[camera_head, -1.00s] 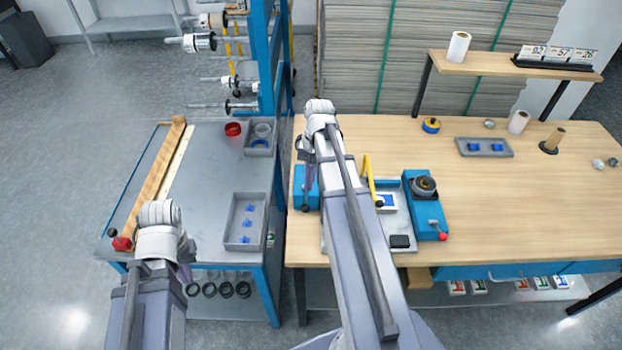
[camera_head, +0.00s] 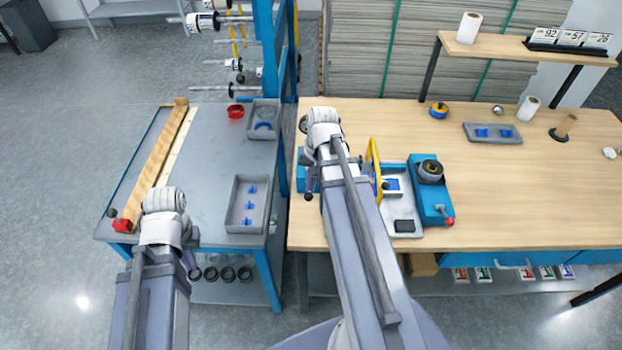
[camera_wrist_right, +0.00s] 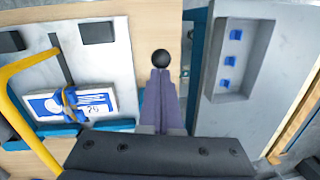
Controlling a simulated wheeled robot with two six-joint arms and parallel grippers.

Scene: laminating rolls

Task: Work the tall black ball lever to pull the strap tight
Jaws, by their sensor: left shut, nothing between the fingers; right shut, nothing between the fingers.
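The lever's black ball (camera_wrist_right: 161,58) shows in the right wrist view just beyond the fingertips of my right gripper (camera_wrist_right: 160,78). The fingers are shut and point at the ball; I cannot tell whether they touch it. The lever's shaft is hidden. In the head view the ball (camera_head: 309,196) sits just below my right gripper (camera_head: 310,181), by the blue unit. A blue-and-white pack (camera_wrist_right: 72,104) with a blue band across it lies left of the gripper in the wrist view. My left gripper (camera_head: 191,264) is shut and empty at the grey table's front.
A yellow frame (camera_wrist_right: 20,75) rises beside the pack. A blue unit with a red-ball lever (camera_head: 431,190) stands to the right.

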